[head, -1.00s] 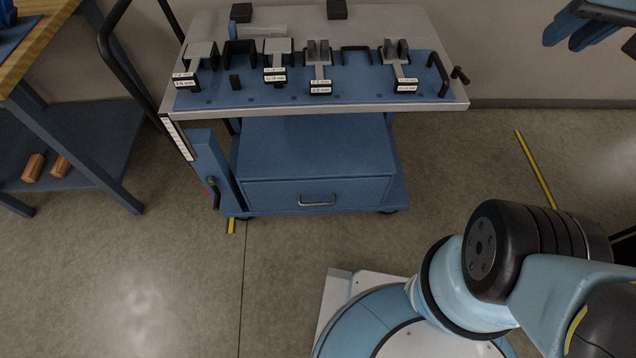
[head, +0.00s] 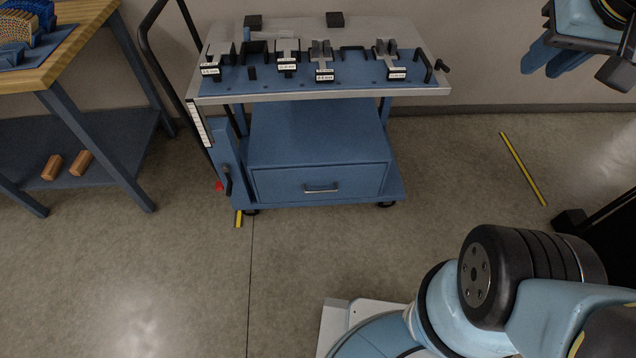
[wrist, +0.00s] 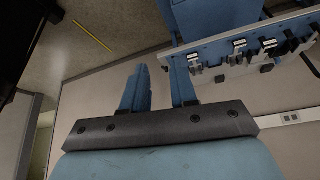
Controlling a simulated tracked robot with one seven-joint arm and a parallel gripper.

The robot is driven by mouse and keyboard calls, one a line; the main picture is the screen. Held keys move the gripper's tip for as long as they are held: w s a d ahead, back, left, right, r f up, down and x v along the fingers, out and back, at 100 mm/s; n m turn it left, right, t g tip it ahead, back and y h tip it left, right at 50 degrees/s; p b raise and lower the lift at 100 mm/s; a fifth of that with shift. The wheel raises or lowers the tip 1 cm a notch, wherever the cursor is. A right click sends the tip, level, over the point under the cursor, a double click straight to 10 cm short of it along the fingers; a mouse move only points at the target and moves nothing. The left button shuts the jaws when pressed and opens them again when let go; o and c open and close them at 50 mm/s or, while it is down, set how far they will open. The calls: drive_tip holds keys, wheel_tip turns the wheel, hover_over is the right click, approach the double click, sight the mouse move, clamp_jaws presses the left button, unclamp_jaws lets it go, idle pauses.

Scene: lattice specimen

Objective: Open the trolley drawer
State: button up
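The trolley (head: 300,90) stands against the wall, upper middle of the head view. Its blue drawer (head: 280,184) is low under the tabletop, with a metal bar handle (head: 321,188) on its front; the drawer looks shut. My gripper (head: 564,64) is at the upper right of the head view, well right of the trolley and apart from the drawer. In the wrist view my gripper (wrist: 160,90) shows two blue fingers spread apart with nothing between them. The trolley top (wrist: 240,48) shows beyond them at the upper right.
A wood-topped bench (head: 75,50) stands at left, with two wooden blocks on its lower shelf (head: 110,140). Gauges with labels stand on the trolley top. A dark object (head: 600,230) is at the right edge. The floor before the drawer is clear.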

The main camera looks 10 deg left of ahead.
drive_tip(key=shift+s+d, duration=0.1)
drive_tip(key=shift+s, duration=0.1)
